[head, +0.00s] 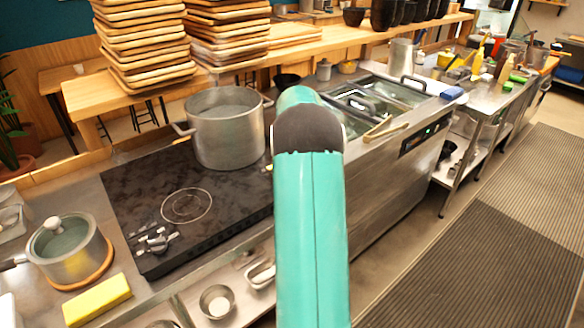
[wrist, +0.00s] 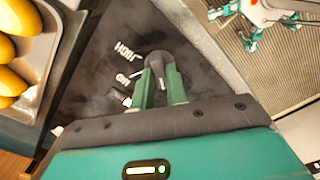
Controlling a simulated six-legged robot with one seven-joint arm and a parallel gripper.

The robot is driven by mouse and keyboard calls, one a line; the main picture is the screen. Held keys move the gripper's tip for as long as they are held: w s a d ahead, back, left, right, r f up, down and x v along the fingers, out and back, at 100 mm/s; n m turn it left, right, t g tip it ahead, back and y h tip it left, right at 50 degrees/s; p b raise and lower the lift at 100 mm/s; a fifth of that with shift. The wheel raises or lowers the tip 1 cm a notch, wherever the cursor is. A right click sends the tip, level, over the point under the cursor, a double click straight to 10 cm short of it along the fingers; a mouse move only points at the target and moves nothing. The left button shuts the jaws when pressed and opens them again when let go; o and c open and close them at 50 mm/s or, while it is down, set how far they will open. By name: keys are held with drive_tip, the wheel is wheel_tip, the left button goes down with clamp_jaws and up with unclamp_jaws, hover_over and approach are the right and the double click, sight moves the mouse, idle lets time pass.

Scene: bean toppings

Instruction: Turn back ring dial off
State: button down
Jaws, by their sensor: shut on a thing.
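In the wrist view, my gripper (wrist: 159,80) has its two green fingers closed around a dark grey dial knob (wrist: 157,58) on a black panel. White HIGH lettering (wrist: 127,50) is printed beside it. In the head view, dark dials (head: 155,241) show on the front corner of the black cooktop (head: 120,195), near a light ring marking (head: 187,205). My teal arm hides my gripper there. I cannot tell which ring the held knob belongs to.
A large steel pot (head: 224,130) stands at the cooktop's back. A lidded pot (head: 68,250) and yellow sponge (head: 97,300) are at left. In the wrist view, a metal tray (wrist: 57,55) holds yellow items close to my gripper's left. Floor at right is open.

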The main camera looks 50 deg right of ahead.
drive_tip(key=shift+r+n, duration=0.1)
drive_tip(key=shift+n, duration=1)
drive_tip(key=c, duration=1.4)
unclamp_jaws()
wheel_tip(320, 180, up, 14)
